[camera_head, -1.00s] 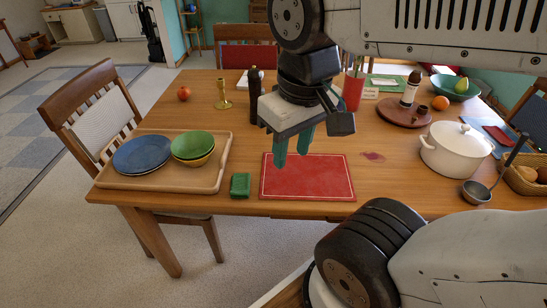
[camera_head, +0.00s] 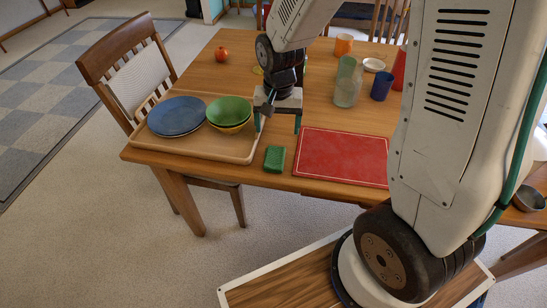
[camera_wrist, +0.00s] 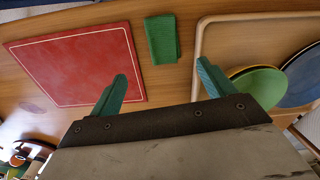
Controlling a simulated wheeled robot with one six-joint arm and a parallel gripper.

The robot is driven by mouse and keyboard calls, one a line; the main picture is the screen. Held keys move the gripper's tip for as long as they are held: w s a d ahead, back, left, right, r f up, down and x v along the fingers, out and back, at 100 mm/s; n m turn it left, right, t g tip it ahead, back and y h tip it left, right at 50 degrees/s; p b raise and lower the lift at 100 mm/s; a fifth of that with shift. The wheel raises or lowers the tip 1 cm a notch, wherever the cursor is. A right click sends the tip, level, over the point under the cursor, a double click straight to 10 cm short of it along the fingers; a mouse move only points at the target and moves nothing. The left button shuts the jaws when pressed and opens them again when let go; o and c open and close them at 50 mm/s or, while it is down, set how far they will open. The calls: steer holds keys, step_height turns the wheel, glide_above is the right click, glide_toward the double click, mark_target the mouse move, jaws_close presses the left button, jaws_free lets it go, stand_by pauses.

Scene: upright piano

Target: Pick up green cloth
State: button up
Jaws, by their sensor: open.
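The green cloth (camera_head: 275,158) is a small folded pad lying on the wooden table near its front edge, between the wooden tray and the red mat. It also shows in the wrist view (camera_wrist: 161,39), in front of and between the fingers. My gripper (camera_head: 277,122) is open and empty, above the table and behind the cloth in the head view. Its two green fingers (camera_wrist: 160,82) are spread in the wrist view and do not touch the cloth.
The wooden tray (camera_head: 205,150) to the left holds a blue plate (camera_head: 176,115) and green and yellow bowls (camera_head: 230,112). The red mat (camera_head: 342,156) lies to the right. A glass jar (camera_head: 347,85) and a blue cup (camera_head: 382,86) stand farther back.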

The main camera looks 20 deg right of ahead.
mark_target(274, 152)
steer(key=shift+m, duration=0.3)
steer(key=f, duration=0.4)
steer(key=w+f, duration=0.1)
steer(key=f, duration=0.7)
steer(key=shift+w+a, duration=0.15)
steer(key=shift+r, duration=0.1)
steer(key=c, duration=1.1)
